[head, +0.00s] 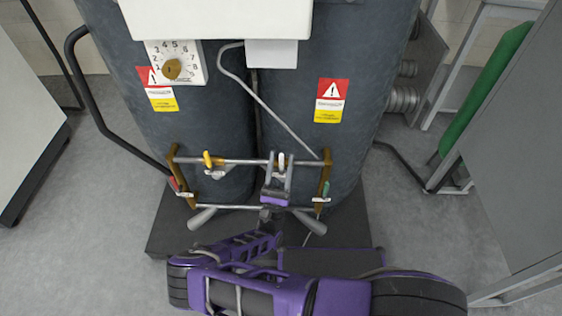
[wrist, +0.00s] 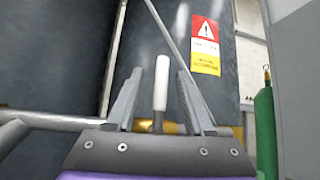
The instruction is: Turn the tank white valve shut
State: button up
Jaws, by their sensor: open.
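The white valve handle (head: 281,160) sits on the upper horizontal pipe in front of the two dark tanks. In the wrist view the white handle (wrist: 161,84) stands upright between the two fingers of my gripper (wrist: 158,92). The fingers are open, one on each side, with visible gaps to the handle. In the head view my gripper (head: 278,172) reaches up to the pipe from below and covers part of the valve. The valve's body is mostly hidden behind my gripper.
A yellow valve handle (head: 207,159) is to the left on the same pipe. A red handle (head: 173,184) and a green handle (head: 326,188) sit at the sides. Brass pipes (head: 323,178) flank the work area. A green cylinder (head: 487,85) stands at right. Grey floor is clear at left.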

jog(key=shift+s, duration=0.1)
jog(key=shift+s+f, duration=0.2)
jog(key=shift+f, duration=0.1)
jog(key=s+a+p, duration=0.1)
jog(key=s+a, duration=0.1)
jog(key=s, duration=1)
jog(key=shift+a, duration=0.15)
jog(key=shift+f, duration=0.1)
